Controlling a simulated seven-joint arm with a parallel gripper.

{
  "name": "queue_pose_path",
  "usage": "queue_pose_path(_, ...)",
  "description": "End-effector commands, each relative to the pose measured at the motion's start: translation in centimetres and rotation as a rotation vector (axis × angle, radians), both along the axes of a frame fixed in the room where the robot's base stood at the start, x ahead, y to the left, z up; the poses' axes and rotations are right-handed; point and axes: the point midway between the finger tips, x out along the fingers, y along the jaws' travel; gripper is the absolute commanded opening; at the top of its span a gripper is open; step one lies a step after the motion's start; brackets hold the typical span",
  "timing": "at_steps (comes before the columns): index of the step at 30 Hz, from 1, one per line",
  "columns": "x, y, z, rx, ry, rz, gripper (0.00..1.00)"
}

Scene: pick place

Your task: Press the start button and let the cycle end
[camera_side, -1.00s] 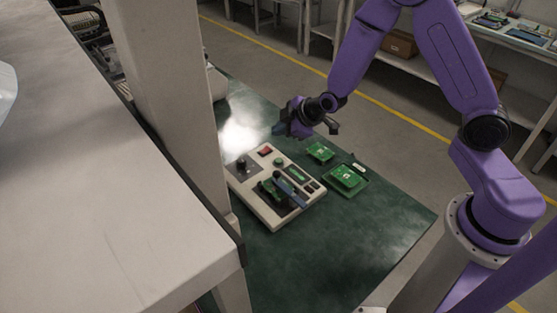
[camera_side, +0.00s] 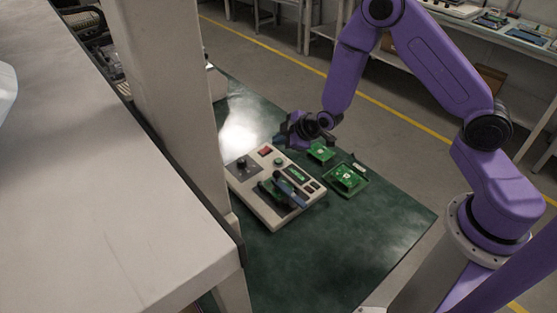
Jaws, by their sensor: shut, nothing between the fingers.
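The pale test box (camera_side: 262,209) sits on the green table. Its top carries a round green button (camera_side: 279,162), a red rectangular part (camera_side: 265,152), a black knob (camera_side: 242,164) and a small green display (camera_side: 297,175). A blue-handled lever (camera_side: 292,193) lies over a green circuit board, which it partly hides. My gripper (camera_side: 279,139) is shut and empty. It hangs just above the back edge of the box, close to the red part and the green button. I cannot tell whether it touches anything.
A green board (camera_side: 320,152) lies right of the box, and another board (camera_side: 347,179) sits in a green tray beside it. A pale pillar (camera_side: 165,100) and a light worktop (camera_side: 100,190) block the left side. The front right of the green table is clear.

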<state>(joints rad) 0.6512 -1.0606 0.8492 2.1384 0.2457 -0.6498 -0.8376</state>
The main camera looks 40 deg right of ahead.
Motion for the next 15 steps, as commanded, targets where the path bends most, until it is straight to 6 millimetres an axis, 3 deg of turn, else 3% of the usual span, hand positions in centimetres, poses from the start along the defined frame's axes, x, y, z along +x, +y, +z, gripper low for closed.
queue_pose_path(6,-0.1,-0.1,-2.7,-0.002,0.003,-0.001,0.0)
queue_pose_path(15,0.0,0.0,-4.5,0.0,0.0,0.0,0.0)
